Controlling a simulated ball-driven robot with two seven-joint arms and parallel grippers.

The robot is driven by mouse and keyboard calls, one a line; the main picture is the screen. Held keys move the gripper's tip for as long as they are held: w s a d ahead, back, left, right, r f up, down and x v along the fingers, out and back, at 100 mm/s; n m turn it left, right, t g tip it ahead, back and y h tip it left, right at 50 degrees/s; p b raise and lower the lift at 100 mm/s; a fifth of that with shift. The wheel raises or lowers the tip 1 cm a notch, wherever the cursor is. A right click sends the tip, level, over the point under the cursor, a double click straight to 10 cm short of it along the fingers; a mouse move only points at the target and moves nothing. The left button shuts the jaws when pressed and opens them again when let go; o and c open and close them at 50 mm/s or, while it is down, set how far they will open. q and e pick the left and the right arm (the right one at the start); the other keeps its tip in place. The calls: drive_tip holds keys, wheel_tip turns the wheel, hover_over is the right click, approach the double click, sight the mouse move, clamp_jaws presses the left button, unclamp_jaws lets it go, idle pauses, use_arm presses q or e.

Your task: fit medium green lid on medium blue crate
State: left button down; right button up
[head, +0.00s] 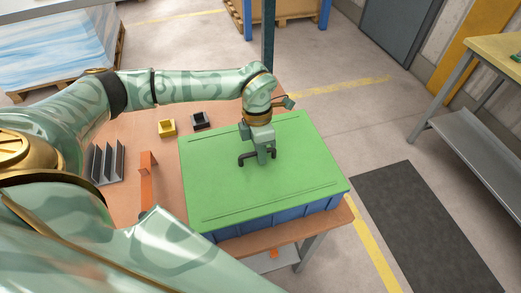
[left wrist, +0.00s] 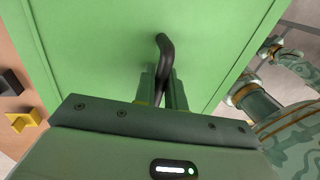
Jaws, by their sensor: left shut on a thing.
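The green lid (head: 225,190) is a flat panel with a black bar handle (head: 244,160) at its middle. It lies over the blue crate (head: 290,217), whose ribbed wall shows below the lid's near edge. I cannot tell whether the lid is fully seated. My left gripper (head: 263,157) comes from above and is shut on the handle. In the left wrist view the fingers (left wrist: 164,88) close around the black handle (left wrist: 165,50), with the green lid (left wrist: 100,45) filling most of the background. My right gripper cannot be made out in either view.
The crate stands on an orange-brown table (head: 140,120). Left of it are a yellow block (head: 167,127), a dark block (head: 201,120), grey angled panels (head: 106,162) and an orange bracket (head: 148,180). A dark mat (head: 425,225) lies on the floor at right.

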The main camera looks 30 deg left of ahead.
use_arm(q)
drive_tip(key=c, duration=1.4)
unclamp_jaws()
drive_tip(key=r, duration=0.5)
drive_tip(key=w+a+r, duration=0.1)
drive_tip(key=r, duration=0.4)
drive_tip(key=w+a+r+p, duration=0.1)
drive_tip(key=r, duration=0.5)
drive_tip(key=shift+a, duration=0.25)
